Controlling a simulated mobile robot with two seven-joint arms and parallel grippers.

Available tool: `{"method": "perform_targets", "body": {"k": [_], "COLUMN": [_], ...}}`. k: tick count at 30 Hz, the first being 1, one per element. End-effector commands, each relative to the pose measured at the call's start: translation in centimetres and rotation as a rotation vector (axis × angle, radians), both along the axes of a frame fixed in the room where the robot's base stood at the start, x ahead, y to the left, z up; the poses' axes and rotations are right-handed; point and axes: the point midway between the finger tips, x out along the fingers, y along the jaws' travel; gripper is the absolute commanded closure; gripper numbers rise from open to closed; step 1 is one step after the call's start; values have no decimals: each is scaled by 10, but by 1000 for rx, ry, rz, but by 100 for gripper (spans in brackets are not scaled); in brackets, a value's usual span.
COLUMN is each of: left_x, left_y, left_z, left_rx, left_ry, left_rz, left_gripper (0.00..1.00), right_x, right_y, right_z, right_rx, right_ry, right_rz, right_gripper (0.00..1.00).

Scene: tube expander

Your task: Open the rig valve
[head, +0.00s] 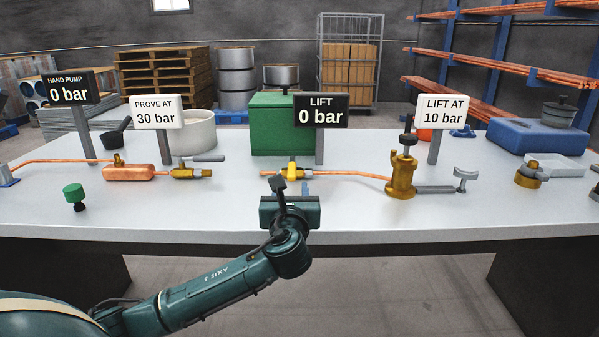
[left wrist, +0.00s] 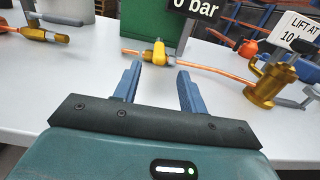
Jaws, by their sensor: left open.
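The handle looks raised across the pipe in the wrist view. My left gripper (head: 292,188) is just in front of this valve. Its two blue fingers (left wrist: 158,72) are open and empty, with the valve beyond and between their tips, apparently not touched. Another brass valve (head: 190,173) with a grey lever lies to the left, after a copper vessel (head: 129,172). My right gripper is not in view.
The black LIFT sign (head: 320,111) reads 0 bar and stands close behind. A brass fitting with a grey arm (head: 401,178) is at the pipe's right end. A green box (head: 270,126) stands behind. The table's (head: 345,220) front strip is clear.

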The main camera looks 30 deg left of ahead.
Motion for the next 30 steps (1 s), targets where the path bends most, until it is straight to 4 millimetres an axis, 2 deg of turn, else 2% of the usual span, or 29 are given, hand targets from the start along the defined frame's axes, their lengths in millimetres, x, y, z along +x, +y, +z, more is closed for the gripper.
{"method": "perform_targets", "body": {"k": [9,15,21,30], "left_x": [58,84,95,97], "left_y": [35,51,58,59], "left_z": [-1,-1,-1,0], "left_rx": [-6,-7,-6,-6], "left_ry": [-2,-1,0,0], "left_rz": [2,0,-2,-3], "left_gripper": [58,58,58,59], "right_x": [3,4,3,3], "right_y": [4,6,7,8], "right_z": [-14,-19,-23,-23], "right_rx": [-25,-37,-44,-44], "right_ry": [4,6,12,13], "right_rz": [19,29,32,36], "right_gripper": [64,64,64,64]}}
